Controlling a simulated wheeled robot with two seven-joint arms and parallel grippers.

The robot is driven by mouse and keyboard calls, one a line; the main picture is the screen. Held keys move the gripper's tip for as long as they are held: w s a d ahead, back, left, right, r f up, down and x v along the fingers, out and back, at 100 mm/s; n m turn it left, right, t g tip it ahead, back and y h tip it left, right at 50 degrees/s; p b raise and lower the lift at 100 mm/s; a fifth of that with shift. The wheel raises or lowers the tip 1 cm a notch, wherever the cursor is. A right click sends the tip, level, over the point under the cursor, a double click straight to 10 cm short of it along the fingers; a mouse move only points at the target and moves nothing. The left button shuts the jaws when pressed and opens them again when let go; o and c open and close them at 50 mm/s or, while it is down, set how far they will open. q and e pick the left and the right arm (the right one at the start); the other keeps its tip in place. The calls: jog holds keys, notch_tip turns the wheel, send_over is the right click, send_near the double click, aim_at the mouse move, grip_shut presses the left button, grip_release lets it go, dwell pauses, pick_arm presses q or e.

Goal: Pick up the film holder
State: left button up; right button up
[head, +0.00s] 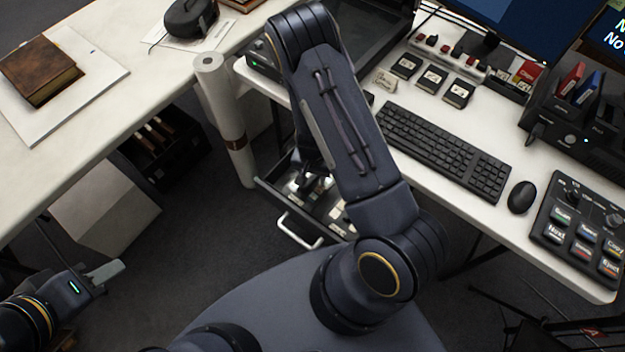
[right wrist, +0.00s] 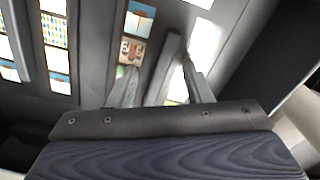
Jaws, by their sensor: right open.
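An open drawer (head: 330,232) with a white handle holds light and dark pieces below the desk. My right gripper (head: 312,180) reaches down into it, partly hidden by my arm. In the right wrist view, my right gripper (right wrist: 158,66) is open, its two fingers spread above a dark strip with small picture windows (right wrist: 132,48) and a grey bar beside it. This strip looks like a film holder, but I cannot be sure. Nothing is visibly clamped between the fingers. My left gripper (head: 105,274) hangs over the floor at lower left; its jaw gap is unclear.
The desk carries a keyboard (head: 440,150), mouse (head: 521,197), button panel (head: 585,228) and several small dark boxes. A white roll (head: 226,120) stands left of the drawer. A brown book (head: 40,70) lies on the left table. Other picture strips (right wrist: 55,50) lie at left in the right wrist view.

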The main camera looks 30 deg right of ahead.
grip_shut()
dwell(0.4)
